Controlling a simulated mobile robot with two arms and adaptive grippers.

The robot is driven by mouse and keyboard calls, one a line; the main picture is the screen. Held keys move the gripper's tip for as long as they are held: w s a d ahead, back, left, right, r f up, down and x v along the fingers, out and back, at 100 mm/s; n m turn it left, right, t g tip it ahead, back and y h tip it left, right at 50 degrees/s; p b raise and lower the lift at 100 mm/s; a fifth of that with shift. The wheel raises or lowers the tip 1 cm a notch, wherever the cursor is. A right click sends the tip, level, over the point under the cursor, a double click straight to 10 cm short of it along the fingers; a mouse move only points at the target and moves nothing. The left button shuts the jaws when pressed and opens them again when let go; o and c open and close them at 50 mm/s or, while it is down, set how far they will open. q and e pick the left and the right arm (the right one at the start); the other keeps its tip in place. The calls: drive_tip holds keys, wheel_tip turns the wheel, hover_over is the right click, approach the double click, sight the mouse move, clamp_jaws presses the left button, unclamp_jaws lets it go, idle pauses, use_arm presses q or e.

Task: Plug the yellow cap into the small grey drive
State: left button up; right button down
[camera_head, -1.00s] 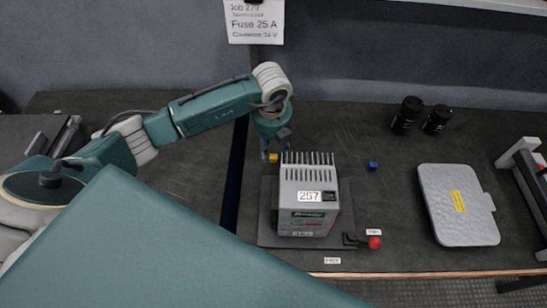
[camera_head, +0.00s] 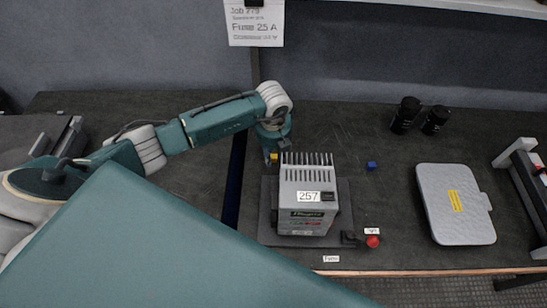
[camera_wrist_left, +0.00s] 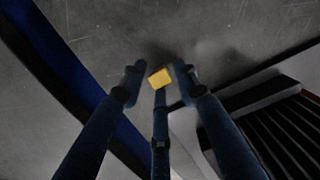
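The yellow cap (camera_head: 274,156) is a small block on the dark bench, just left of the small grey drive's back corner. The grey drive (camera_head: 308,210) stands upright with fins on top and a "257" label. My left gripper (camera_head: 271,150) is over the cap, pointing down. In the left wrist view the cap (camera_wrist_left: 159,78) lies between the fingertips of my left gripper (camera_wrist_left: 158,80), with narrow gaps on both sides, and the fingers look open. The drive's finned edge (camera_wrist_left: 285,130) shows at the lower right there. My right gripper is not in view.
A small blue block (camera_head: 371,165) lies right of the drive. A red knob (camera_head: 372,241) is by the front edge.

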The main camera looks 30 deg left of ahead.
sight(274, 156)
use_arm(q)
drive_tip(key=c, duration=0.4)
drive_tip(key=shift+r, duration=0.1)
wheel_tip(274, 156, up, 20)
drive_tip(key=b, duration=0.3)
idle(0.4)
